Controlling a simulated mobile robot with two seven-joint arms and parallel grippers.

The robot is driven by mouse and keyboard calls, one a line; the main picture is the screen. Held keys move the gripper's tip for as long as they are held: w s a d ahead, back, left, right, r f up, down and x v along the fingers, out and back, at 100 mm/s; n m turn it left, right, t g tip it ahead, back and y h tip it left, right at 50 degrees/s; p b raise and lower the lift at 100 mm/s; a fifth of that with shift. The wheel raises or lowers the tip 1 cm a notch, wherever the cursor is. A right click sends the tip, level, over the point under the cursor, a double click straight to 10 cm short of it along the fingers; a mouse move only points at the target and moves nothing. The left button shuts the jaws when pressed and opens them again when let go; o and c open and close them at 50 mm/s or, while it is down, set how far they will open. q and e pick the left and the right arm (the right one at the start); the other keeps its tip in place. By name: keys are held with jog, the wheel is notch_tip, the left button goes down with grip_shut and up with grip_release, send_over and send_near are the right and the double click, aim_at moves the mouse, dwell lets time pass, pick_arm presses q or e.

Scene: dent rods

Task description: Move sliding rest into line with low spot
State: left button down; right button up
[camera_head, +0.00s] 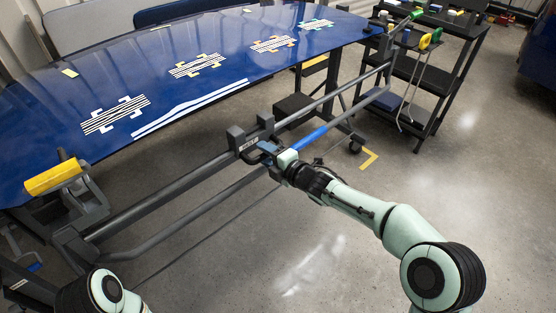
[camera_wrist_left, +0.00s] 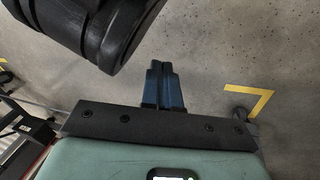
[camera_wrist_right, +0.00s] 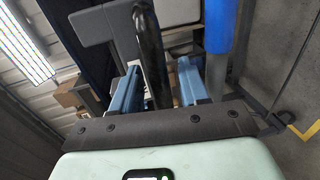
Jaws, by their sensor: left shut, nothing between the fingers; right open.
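The sliding rest (camera_head: 240,142) is a dark bracket block with upright posts on the long grey rail (camera_head: 165,198) in front of the blue panel. My right gripper (camera_head: 270,151) is at the rest. In the right wrist view its blue fingers (camera_wrist_right: 158,88) are open, with a black bar-like handle (camera_wrist_right: 152,45) between them and gaps at the sides. The blue panel (camera_head: 60,115) carries several white striped patches with corner marks, including one at left (camera_head: 115,115) and one further right (camera_head: 198,66). I cannot tell which marks the low spot. My left gripper (camera_wrist_left: 162,88) is shut and empty, over floor.
A blue sleeve (camera_head: 308,138) covers part of the lower bar beside my right gripper. A yellow-padded block (camera_head: 53,178) stands at the panel's left end. A black tool cart (camera_head: 430,75) is at the back right. The floor at right is open.

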pick_arm(q)
jog(key=w+r, duration=0.1)
jog(key=r+p, duration=0.1)
jog(key=w+t, duration=0.1)
jog(key=shift+w+d+r, duration=0.25)
jog(key=shift+w+r, duration=0.1)
jog(key=shift+r, duration=0.05)
pick_arm(e)
jog(key=v, duration=1.3)
jog(key=shift+f, duration=0.15)
